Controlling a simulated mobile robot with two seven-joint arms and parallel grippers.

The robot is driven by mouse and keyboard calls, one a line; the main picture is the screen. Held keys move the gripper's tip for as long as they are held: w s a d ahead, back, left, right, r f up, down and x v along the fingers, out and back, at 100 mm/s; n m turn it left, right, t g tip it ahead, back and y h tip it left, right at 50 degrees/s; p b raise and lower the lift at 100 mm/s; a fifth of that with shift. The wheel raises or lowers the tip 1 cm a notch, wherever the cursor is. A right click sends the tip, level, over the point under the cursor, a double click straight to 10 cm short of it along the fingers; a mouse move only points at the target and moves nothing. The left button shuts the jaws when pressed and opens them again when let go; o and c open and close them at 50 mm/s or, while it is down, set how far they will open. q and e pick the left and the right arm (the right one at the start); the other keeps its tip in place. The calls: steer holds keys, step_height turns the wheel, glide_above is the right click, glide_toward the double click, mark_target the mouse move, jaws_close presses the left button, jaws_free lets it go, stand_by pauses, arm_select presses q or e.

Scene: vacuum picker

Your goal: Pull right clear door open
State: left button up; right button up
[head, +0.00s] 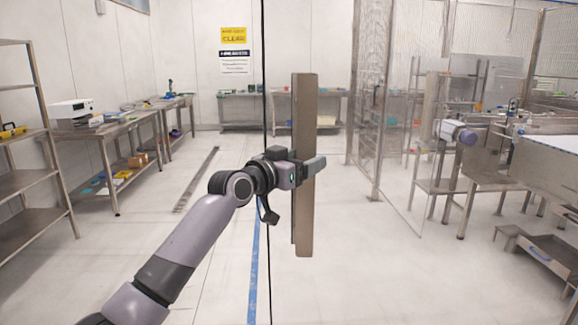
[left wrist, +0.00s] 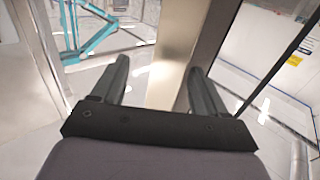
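The right clear door is see-through, and a thin dark vertical edge (head: 265,70) marks its left side in the head view. A tall grey-brown metal handle (head: 304,110) stands upright just right of that edge. It also shows as a broad metal bar in the left wrist view (left wrist: 171,60). My left gripper (head: 312,167) is at the handle's middle height, with a finger visible across it. In the left wrist view its two fingers (left wrist: 158,80) are spread on either side of the bar, with a gap visible at the left finger. My right gripper is out of view.
Beyond the clear panel are metal mesh fencing (head: 372,90) and a steel workbench (head: 480,180) at the right. Steel shelves (head: 30,170) and a side table (head: 112,132) stand at the left. The pale floor (head: 370,270) in front is largely clear.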

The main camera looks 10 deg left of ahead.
arm_select(q)
steer(key=shift+v, duration=2.45)
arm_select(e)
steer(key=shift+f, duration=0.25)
arm_select(q)
steer(key=shift+a, duration=0.15)
steer(key=s+a+f+n+g+y+p, duration=0.1)
steer(key=s+f, duration=0.3)
steer(key=f, duration=0.5)
steer(key=s+a+f+n+y, duration=0.1)
steer(key=s+f, duration=0.3)
steer(key=f, duration=0.5)
steer(key=s+a+f+n+g+y+p, duration=0.1)
steer(key=s+f, duration=0.3)
steer(key=f, duration=0.6)
steer(key=s+a+f+g+y, duration=0.1)
steer(key=s+f, duration=0.3)
steer(key=s, duration=0.4)
steer(key=s+a+f+g+y+p, duration=0.1)
steer(key=s+a+f, duration=0.1)
steer(key=s+f, duration=0.3)
steer(key=s+a+f+g+y, duration=0.1)
steer(key=s+f, duration=0.3)
steer(key=s, duration=0.9)
steer(key=shift+a+f+n+y, duration=0.3)
steer(key=shift+a+f+y, duration=0.1)
steer(key=shift+a, duration=0.35)
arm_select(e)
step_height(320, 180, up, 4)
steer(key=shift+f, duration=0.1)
